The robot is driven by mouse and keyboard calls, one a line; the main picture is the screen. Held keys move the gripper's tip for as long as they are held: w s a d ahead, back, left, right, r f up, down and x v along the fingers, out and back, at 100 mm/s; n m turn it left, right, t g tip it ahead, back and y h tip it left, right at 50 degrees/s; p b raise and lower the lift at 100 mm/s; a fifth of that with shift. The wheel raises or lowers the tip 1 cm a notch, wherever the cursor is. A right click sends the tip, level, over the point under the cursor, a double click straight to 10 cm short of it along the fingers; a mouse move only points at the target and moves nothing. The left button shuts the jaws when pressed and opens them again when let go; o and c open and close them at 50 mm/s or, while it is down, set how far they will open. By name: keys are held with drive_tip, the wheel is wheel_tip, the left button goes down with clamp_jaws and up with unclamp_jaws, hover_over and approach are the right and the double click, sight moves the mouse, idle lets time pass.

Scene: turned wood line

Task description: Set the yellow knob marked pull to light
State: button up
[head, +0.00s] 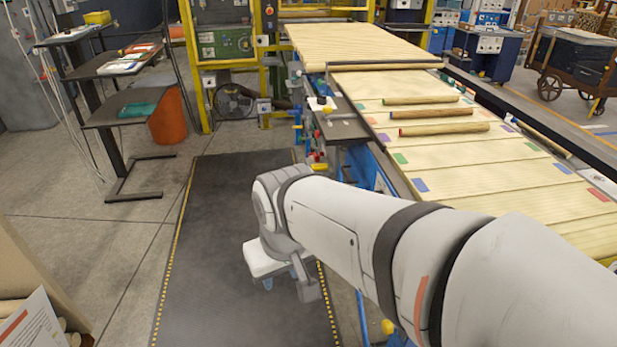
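Small yellow knob-like parts show in two places: one (327,109) on the dark shelf at the near-left side of the line, and one (388,327) low down beside the line, at the bottom of the view. No lettering is readable on either, so I cannot tell which is marked pull or how it is set. My arm reaches in from the lower right and bends down over the dark floor mat. My gripper (308,289) appears at its lower end, small and partly hidden by the wrist, apart from both yellow parts. I cannot make out its opening.
The wooden conveyor bed (450,165) with several turned rods runs along the right. The dark floor mat (225,240) is clear to the left of my arm. A rack of shelves (120,110) and an orange bin (170,115) stand at the left.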

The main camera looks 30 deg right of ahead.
drive_tip(key=shift+o, duration=0.2)
drive_tip(key=shift+d, duration=0.15)
drive_tip(key=shift+o, duration=0.8)
drive_tip(key=shift+d+f, duration=0.15)
drive_tip(key=shift+o, duration=0.9)
drive_tip(key=d+f+n+g+h+b, duration=0.2)
drive_tip(key=d+f+n+g+h, duration=0.1)
drive_tip(key=d, duration=0.4)
wheel_tip(320, 180, down, 3)
drive_tip(key=shift+s+r+n+g+h, duration=0.2)
drive_tip(key=shift+s+n+g+h, duration=0.15)
drive_tip(key=shift+g, duration=0.45)
drive_tip(key=w+d+f+n+g+h+b, duration=0.2)
drive_tip(key=w+d+f+n+h, duration=0.15)
drive_tip(key=d+n+h, duration=0.4)
drive_tip(key=w+d+f+n+g+h+b, duration=0.25)
drive_tip(key=w+d+n+h, duration=0.35)
drive_tip(key=d, duration=0.3)
drive_tip(key=p+x, duration=0.1)
drive_tip(key=x, duration=0.7)
drive_tip(key=shift+f+n+t, duration=0.3)
drive_tip(key=shift+n+t, duration=0.05)
drive_tip(key=shift+n, duration=0.05)
drive_tip(key=shift+s+a, duration=0.1)
drive_tip(key=shift+a, duration=0.05)
drive_tip(key=shift+c, duration=0.2)
drive_tip(key=c, duration=0.9)
